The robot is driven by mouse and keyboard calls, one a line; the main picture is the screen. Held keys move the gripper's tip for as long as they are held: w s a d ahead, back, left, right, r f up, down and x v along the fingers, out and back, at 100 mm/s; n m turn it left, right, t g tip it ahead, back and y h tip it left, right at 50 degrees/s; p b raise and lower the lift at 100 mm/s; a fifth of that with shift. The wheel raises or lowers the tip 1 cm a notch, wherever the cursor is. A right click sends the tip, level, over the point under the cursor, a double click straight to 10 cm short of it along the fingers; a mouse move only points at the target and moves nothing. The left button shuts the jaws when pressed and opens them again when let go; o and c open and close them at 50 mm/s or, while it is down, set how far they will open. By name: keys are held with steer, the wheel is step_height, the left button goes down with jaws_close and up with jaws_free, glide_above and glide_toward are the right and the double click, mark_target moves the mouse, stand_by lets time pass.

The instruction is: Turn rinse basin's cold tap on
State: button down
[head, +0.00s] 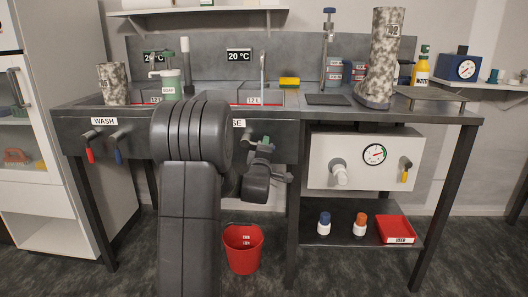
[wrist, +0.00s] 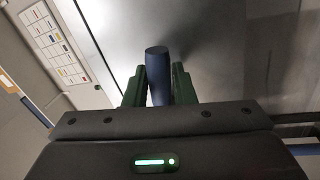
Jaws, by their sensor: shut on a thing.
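The rinse basin (head: 262,105) is in the middle of the bench in the head view, its label partly hidden behind my arm. In the wrist view a dark blue lever (wrist: 157,72) stands between the two green fingers of my gripper (wrist: 158,88). The fingers are shut on it from both sides. In the head view my gripper (head: 265,144) is at the bench front below the rinse basin, and the lever is hidden there. The basin's other tap lever is also hidden.
The wash basin's red lever (head: 90,155) and blue lever (head: 118,156) hang at the left. A white panel with a gauge (head: 374,154) is to the right of my gripper. A red bucket (head: 243,250) stands on the floor below.

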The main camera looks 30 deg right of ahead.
steer(key=shift+r+n, duration=0.15)
steer(key=shift+n, duration=0.15)
steer(key=c, duration=1.2)
jaws_free()
steer(key=shift+c, duration=0.2)
steer(key=p+v, duration=0.1)
steer(key=v, duration=1.2)
steer(key=shift+s+a+p, duration=0.2)
steer(key=shift+s+p, duration=0.15)
steer(key=b+x, duration=0.1)
steer(key=x, duration=1.3)
steer(key=shift+b, duration=0.4)
